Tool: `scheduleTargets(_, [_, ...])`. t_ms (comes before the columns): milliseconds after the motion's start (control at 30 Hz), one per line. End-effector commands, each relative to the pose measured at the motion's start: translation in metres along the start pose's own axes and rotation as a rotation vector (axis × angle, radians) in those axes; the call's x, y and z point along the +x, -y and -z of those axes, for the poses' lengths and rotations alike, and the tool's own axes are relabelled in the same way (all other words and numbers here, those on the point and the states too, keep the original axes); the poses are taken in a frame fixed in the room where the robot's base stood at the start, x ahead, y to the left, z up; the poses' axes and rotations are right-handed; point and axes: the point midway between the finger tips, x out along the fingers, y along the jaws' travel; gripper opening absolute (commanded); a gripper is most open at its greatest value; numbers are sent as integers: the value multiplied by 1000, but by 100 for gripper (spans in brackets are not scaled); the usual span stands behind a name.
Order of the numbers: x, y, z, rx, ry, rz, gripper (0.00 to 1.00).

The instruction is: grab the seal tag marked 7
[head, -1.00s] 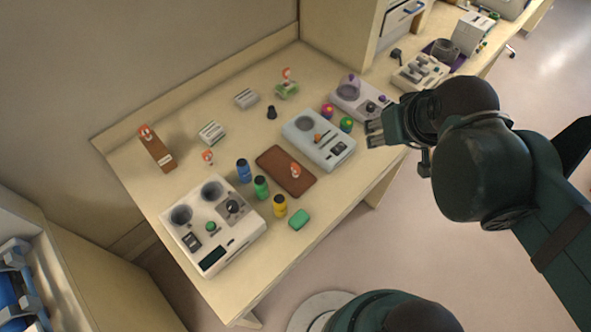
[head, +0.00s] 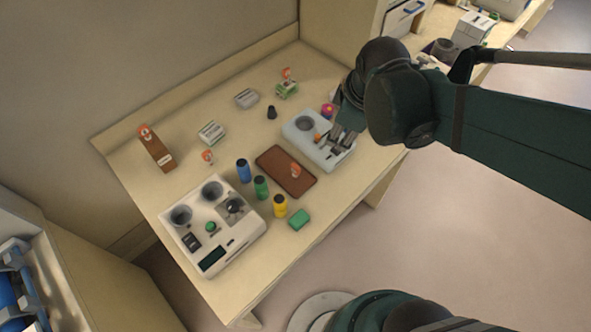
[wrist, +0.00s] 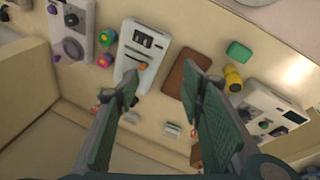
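Several small orange-and-white tags show in the head view, and I cannot read a 7 on any. One tag (head: 295,171) is on the brown mat (head: 272,164). One tag (head: 208,157) is on the bare table left of the mat. One tag (head: 145,132) is at the far end of a brown block (head: 160,153). One tag (head: 287,74) is on a green-and-white holder (head: 287,91) at the back. My gripper (head: 340,143) is above the grey device, right of the mat. In the wrist view my gripper (wrist: 161,84) is open, with nothing between its fingers.
A white two-cup device (head: 236,249) stands at the front left. Blue (head: 243,170), green (head: 261,188) and yellow (head: 280,206) bottles stand between it and the mat. The grey device (head: 318,151) is right of the mat. Bare table lies around the back-left holder (head: 211,132).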

Motion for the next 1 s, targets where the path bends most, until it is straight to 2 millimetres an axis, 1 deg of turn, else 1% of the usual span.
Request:
scheduleTargets(100, [14, 2, 12, -116, 11, 29, 39])
scheduleTargets(567, [69, 22, 52, -567, 34, 151, 39])
scheduleTargets(1000, [126, 51, 85, -994, 22, 275, 39])
